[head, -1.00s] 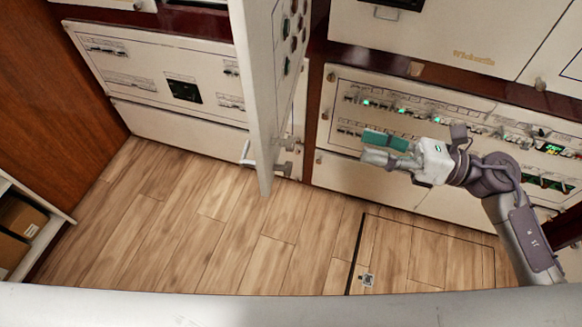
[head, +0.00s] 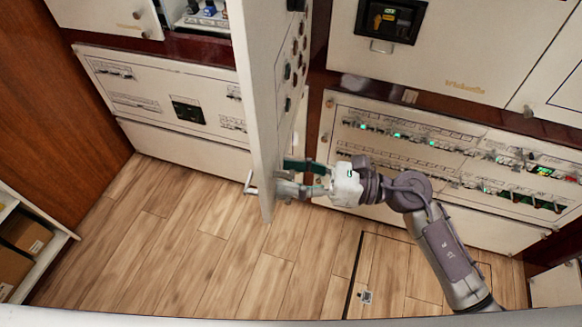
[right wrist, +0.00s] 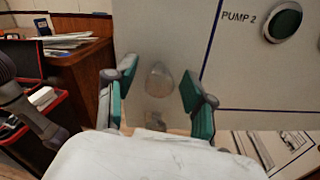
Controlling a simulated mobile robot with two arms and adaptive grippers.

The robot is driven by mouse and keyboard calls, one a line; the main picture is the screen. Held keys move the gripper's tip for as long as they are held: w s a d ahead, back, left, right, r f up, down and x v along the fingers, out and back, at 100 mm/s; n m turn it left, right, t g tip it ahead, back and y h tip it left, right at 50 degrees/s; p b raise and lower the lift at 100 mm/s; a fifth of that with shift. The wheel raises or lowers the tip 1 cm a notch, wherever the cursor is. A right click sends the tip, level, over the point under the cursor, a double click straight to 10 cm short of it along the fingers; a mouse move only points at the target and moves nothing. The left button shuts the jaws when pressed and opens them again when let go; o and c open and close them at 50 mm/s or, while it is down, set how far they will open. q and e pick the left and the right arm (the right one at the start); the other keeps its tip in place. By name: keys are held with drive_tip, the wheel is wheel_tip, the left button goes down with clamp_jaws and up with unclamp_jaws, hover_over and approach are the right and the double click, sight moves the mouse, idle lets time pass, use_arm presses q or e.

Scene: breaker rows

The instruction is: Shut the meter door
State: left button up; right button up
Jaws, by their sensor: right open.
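A tall white door (head: 258,110) stands swung open, seen nearly edge-on in the head view, with round buttons on its right face. A lever handle (head: 250,183) sticks out at its lower left side. No label shows that this is the meter door. My right gripper (head: 287,178) is at the lower part of the door's right face; contact is unclear. In the right wrist view its teal fingers are open, with a round greyish knob (right wrist: 158,80) on the door panel between them, not gripped. My left gripper is not in view.
Breaker rows (head: 430,145) fill the panel at the right, with another panel (head: 165,100) at the left. The wooden floor (head: 200,240) is clear. A shelf with boxes (head: 25,240) stands at the left.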

drive_tip(key=shift+a, duration=0.15)
clamp_jaws()
idle(0.4)
